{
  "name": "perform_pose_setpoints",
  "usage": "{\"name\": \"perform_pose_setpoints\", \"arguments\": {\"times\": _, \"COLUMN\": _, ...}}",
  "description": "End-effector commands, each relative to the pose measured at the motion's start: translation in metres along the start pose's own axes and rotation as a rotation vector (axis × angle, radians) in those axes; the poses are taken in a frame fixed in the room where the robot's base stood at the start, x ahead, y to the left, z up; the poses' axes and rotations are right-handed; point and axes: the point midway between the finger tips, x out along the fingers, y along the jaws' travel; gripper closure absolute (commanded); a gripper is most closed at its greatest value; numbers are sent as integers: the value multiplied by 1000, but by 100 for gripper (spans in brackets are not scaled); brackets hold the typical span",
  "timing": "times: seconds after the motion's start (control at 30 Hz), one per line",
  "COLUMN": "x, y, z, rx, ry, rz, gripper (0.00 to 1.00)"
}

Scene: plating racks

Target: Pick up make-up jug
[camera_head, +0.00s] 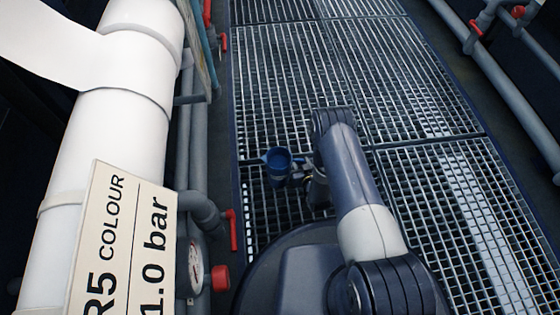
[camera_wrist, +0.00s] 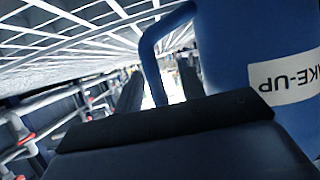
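The make-up jug is blue, with its mouth (camera_head: 278,158) facing up in the head view. In the wrist view, which is upside down, the jug body (camera_wrist: 245,50) fills the right side with its white MAKE-UP label. Its blue handle (camera_wrist: 152,60) runs down between the two dark fingers of my gripper (camera_wrist: 160,88). Slivers of light show on both sides of the handle, so the fingers look open around it. In the head view my gripper (camera_head: 312,182) is right beside the jug, partly hidden by my arm. The jug's base is hidden.
Metal grating (camera_head: 420,90) covers the floor around and beyond the jug. A thick white pipe (camera_head: 120,130) with a COLOUR 1.0 bar sign (camera_head: 125,240) stands on the left. Grey pipes with red valve handles (camera_head: 234,230) run close left of the jug.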

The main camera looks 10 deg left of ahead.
Motion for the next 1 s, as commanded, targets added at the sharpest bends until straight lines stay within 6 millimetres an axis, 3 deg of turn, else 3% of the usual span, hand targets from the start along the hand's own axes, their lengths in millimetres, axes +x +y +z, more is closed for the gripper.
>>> {"name": "perform_pose_setpoints", "arguments": {"times": 0.23, "x": -1, "y": 0, "z": 1, "rx": 0, "ry": -1, "rz": 0, "gripper": 63}}
{"name": "perform_pose_setpoints", "arguments": {"times": 0.7, "x": 0, "y": 0, "z": 1, "rx": -1, "ry": 0, "rz": 0, "gripper": 100}}
{"name": "perform_pose_setpoints", "arguments": {"times": 1.0, "x": 0, "y": 0, "z": 1, "rx": -1, "ry": 0, "rz": 0, "gripper": 100}}
